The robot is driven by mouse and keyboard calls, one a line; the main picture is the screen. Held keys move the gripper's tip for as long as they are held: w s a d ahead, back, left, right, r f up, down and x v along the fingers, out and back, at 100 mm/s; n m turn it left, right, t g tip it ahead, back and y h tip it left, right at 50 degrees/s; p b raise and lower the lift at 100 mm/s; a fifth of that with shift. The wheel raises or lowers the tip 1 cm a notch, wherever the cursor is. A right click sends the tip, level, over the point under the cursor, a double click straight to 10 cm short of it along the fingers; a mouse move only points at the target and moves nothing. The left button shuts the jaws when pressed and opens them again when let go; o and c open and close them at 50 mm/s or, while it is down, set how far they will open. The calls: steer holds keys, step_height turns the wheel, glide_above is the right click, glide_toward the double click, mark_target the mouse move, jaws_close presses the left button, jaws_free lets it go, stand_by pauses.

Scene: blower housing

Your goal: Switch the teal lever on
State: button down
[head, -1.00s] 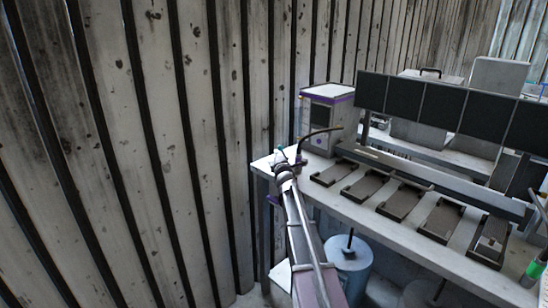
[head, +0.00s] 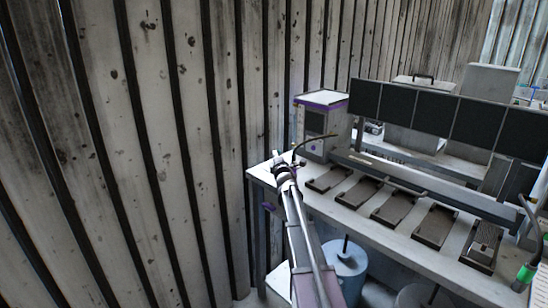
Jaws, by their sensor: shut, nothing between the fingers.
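My arm reaches up from the bottom of the head view to the left end of a long grey workbench (head: 384,222). My gripper (head: 279,157) is at the arm's far end, above the bench's left corner. It is small in the picture, and it looks shut and empty. I cannot clearly make out a teal lever; my arm and gripper cover part of that corner. Whether the gripper touches anything there cannot be told.
A white and grey box with purple trim (head: 319,124) stands behind the gripper. Several dark trays (head: 393,208) line the bench, with a row of black panels (head: 425,111) behind. A green-handled item (head: 525,274) is at the right. A plank wall (head: 130,150) is at left.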

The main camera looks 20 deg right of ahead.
steer(key=shift+s+a, duration=0.1)
stand_by(0.3)
steer(key=shift+s+a, duration=0.5)
steer(key=shift+a, duration=0.15)
steer(key=shift+s+a, duration=0.45)
steer(key=shift+a, duration=0.2)
steer(key=r+v, duration=0.1)
steer(key=v, duration=0.9)
steer(key=shift+a+r, duration=0.15)
steer(key=shift+a, duration=0.2)
